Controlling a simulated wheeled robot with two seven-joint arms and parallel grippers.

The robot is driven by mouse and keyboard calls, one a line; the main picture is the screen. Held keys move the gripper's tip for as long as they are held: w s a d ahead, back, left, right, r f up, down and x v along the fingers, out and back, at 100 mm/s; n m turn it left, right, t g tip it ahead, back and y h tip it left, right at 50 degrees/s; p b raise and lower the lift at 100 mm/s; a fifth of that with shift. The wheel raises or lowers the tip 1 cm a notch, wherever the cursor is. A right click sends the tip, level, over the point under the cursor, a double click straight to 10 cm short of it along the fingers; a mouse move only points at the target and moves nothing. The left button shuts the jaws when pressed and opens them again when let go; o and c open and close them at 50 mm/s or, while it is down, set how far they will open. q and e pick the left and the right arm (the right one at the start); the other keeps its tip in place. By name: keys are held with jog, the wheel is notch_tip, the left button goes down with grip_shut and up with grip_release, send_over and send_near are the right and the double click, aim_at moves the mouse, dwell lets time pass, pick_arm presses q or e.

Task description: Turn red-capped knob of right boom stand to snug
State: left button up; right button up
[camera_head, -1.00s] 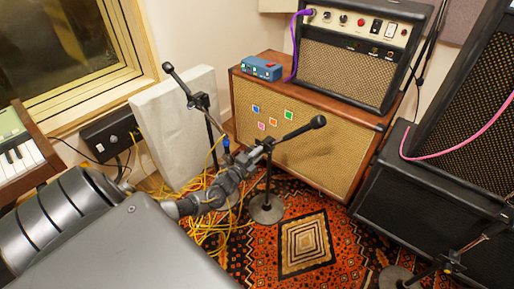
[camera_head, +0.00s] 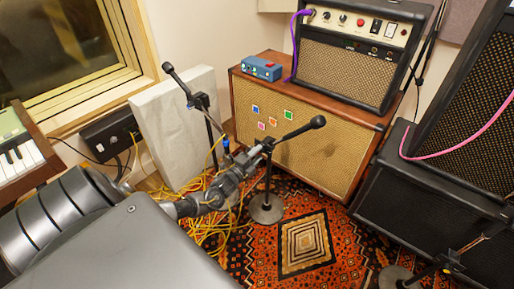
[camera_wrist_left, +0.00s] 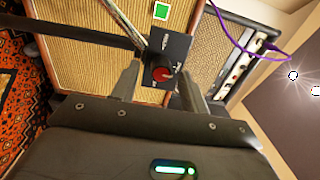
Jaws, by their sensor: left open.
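A boom stand (camera_head: 266,190) with a round base stands on the rug, its boom sloping up right to a dark microphone. My left gripper (camera_head: 256,155) is at the clutch where boom and upright meet, hiding part of it. In the left wrist view the red-capped knob (camera_wrist_left: 162,74) sits on a black clutch block (camera_wrist_left: 172,52). The left gripper (camera_wrist_left: 159,70) is open, with one finger on each side of the knob. I cannot tell whether the fingers touch it. My right gripper is not in view.
Another boom stand (camera_head: 207,115) rises just left, and a third stand's base (camera_head: 394,278) is at the lower right. A wood-edged speaker cabinet (camera_head: 322,150) is behind the clutch. Yellow cables (camera_head: 207,225) lie on the floor. Patterned rug (camera_head: 305,242) is partly clear.

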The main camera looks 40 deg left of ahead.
pick_arm(q)
jog(key=s+p, duration=0.1)
jog(key=s, duration=0.9)
jog(key=shift+f, duration=0.15)
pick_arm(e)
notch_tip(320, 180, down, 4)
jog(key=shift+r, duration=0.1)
pick_arm(q)
jog(key=shift+s, duration=0.1)
